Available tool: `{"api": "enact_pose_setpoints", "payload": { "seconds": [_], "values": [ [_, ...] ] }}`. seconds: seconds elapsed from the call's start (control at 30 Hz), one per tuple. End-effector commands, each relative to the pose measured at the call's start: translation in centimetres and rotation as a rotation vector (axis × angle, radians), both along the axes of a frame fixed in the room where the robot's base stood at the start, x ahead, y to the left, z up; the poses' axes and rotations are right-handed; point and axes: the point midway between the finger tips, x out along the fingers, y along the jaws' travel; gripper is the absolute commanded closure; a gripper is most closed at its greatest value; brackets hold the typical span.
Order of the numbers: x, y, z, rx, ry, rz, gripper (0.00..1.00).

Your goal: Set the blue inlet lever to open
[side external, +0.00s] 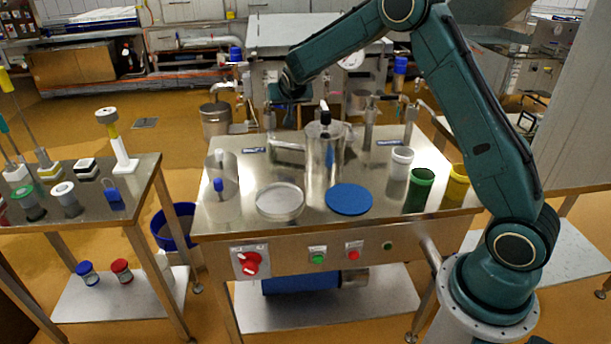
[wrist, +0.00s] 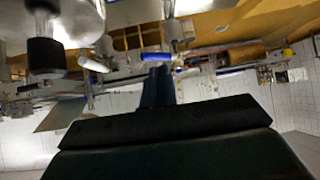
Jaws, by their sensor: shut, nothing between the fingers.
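The blue inlet lever shows in the wrist view as a short blue bar (wrist: 157,57), lying crosswise just beyond my fingertips. I cannot tell whether they touch it. My gripper (wrist: 157,72) is shut and empty, its two dark fingers together. In the side external view my gripper (side external: 288,112) points down at the back left of the steel table, beside the left upright valve pipe (side external: 270,120). The lever's handle cannot be made out there, near the dark wrist. A small blue label (side external: 253,150) lies in front of that pipe.
A steel cylinder with a black-topped post (side external: 324,160) stands close to the right of my gripper. Another valve pipe (side external: 370,125) stands further right. White, green and yellow cups stand at the right; a clear dish (side external: 280,202) and blue disc (side external: 349,199) lie in front.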

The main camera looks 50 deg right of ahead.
Motion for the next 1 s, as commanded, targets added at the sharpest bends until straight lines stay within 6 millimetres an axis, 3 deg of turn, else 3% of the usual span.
{"api": "enact_pose_setpoints", "payload": {
  "seconds": [0.53, 1.0],
  "values": [
    [1.2, 1.7, 1.2, -0.266, 0.42, 0.454, 1.0],
    [1.4, 1.9, 1.3, -0.304, 0.478, 0.531, 1.0]
  ]
}}
